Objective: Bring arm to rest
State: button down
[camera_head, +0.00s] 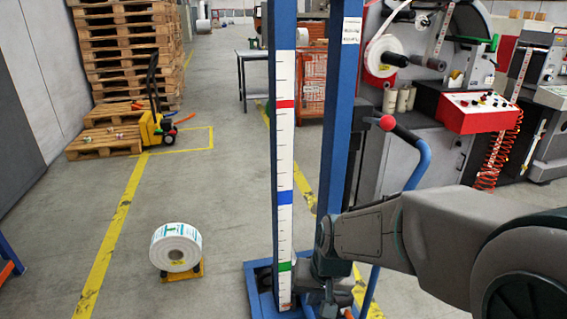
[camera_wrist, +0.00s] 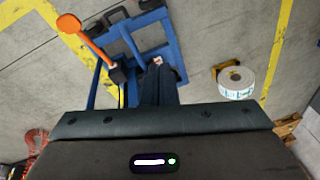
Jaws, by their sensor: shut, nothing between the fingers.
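My arm reaches in from the right in the head view and bends down at the blue mast. My gripper (camera_wrist: 158,66) shows in the wrist view, its dark fingers together with nothing visible between them. It points down over the blue base frame of the stand (camera_wrist: 128,42). In the head view the gripper is low beside the mast's foot, mostly hidden by the wrist. The blue mast (camera_head: 284,150) has a white scale with red, blue and green bands. I cannot tell whether the arm touches it.
A label roll (camera_head: 176,247) sits on a small yellow base (camera_head: 184,271) on the floor to the left. A blue handle with a red knob (camera_head: 388,123) rises close to my arm. A label machine (camera_head: 470,113) stands behind right. Pallets (camera_head: 125,55) are stacked back left. The left floor is mostly clear.

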jog(key=s+d+r+h+p, duration=0.1)
jog(key=s+d+r+p, duration=0.3)
jog(key=r, duration=0.4)
jog(key=s+d+r+t+p, duration=0.1)
jog(key=s+d+r+p, duration=0.3)
jog(key=r, duration=0.5)
jog(key=shift+s+d+h, duration=0.3)
jog(key=shift+d+h, duration=0.05)
jog(key=shift+h, duration=0.05)
